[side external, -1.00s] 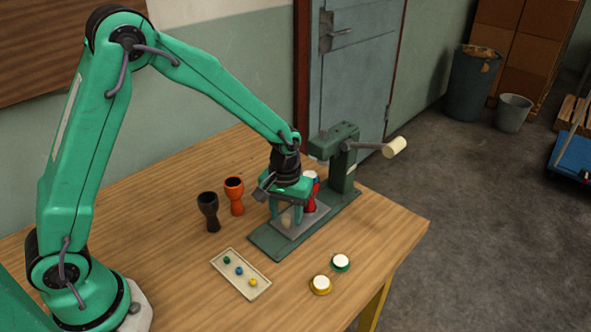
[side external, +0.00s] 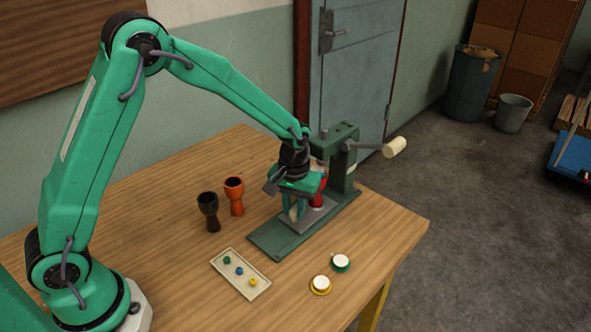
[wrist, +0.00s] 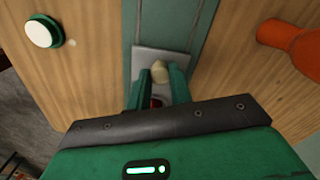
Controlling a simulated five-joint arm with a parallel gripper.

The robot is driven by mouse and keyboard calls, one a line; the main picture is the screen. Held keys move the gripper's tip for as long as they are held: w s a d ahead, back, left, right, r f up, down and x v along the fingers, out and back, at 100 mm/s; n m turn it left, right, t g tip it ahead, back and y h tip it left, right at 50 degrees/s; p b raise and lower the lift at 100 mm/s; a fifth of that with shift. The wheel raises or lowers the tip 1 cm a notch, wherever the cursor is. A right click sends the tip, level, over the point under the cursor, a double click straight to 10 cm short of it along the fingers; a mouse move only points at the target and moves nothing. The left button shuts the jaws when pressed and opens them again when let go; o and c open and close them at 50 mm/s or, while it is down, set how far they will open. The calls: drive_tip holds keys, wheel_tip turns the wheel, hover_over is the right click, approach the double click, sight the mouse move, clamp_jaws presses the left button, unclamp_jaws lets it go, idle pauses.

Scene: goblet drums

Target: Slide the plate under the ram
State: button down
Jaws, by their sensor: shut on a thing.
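The grey plate (side external: 310,221) lies on the green base of the press (side external: 270,240). It also shows in the wrist view (wrist: 146,58). A red goblet drum (side external: 319,196) stands on the plate, partly hidden behind my gripper; a bit of red shows between the fingers in the wrist view. My gripper (side external: 296,212) is shut on the plate's cream knob (wrist: 160,72). The press head (side external: 338,137) stands behind my gripper, near the column. The ram under it is mostly hidden by my wrist.
A black drum (side external: 208,212) and an orange drum (side external: 235,196) stand left of the press. A tray (side external: 250,289) with small coloured pieces lies in front. Two white-topped discs, green-rimmed (side external: 341,262) and yellow-rimmed (side external: 320,284), lie at the front right. The crank handle (side external: 394,147) juts right.

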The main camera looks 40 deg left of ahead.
drive_tip(key=shift+w, duration=1.25)
drive_tip(key=c, duration=1.3)
unclamp_jaws()
drive_tip(key=shift+o, duration=0.2)
drive_tip(key=shift+s, duration=0.3)
